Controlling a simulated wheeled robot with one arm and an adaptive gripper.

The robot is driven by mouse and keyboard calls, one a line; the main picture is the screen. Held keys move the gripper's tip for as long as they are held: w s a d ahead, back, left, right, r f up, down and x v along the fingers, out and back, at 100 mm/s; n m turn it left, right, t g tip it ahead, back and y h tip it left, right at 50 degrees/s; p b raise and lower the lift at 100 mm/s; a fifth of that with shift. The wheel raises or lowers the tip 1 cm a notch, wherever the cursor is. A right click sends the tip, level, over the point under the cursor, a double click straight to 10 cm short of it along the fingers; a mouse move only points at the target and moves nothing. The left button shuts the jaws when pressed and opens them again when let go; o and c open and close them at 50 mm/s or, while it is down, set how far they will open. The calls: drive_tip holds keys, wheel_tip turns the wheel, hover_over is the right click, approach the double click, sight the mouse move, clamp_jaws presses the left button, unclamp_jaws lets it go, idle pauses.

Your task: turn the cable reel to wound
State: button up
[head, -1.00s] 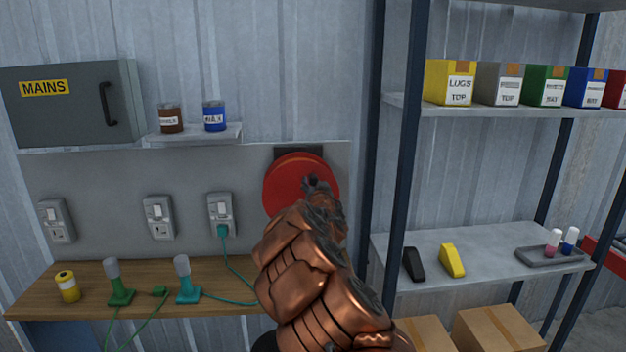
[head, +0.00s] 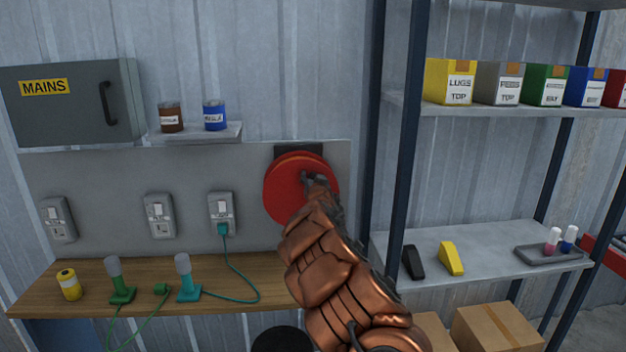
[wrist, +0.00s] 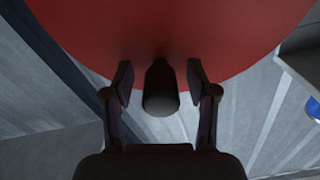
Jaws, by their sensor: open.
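The cable reel is a red disc (head: 283,187) mounted on the grey wall panel. In the wrist view the red disc (wrist: 160,30) fills the top. A dark handle knob (wrist: 160,90) sticks out from it, between the two fingers of my gripper (wrist: 160,85). The fingers are open, with a gap visible on each side of the knob. In the head view my gripper (head: 308,180) is in front of the reel's face, and my arm hides the reel's lower right.
A shelf rack (head: 400,150) stands just right of the reel. Left of it are several wall sockets (head: 221,212) and a wooden bench (head: 240,275) with green and teal lamps and cables. A grey mains box (head: 70,105) hangs at upper left.

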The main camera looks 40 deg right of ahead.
drive_tip(key=shift+c, duration=0.4)
clamp_jaws()
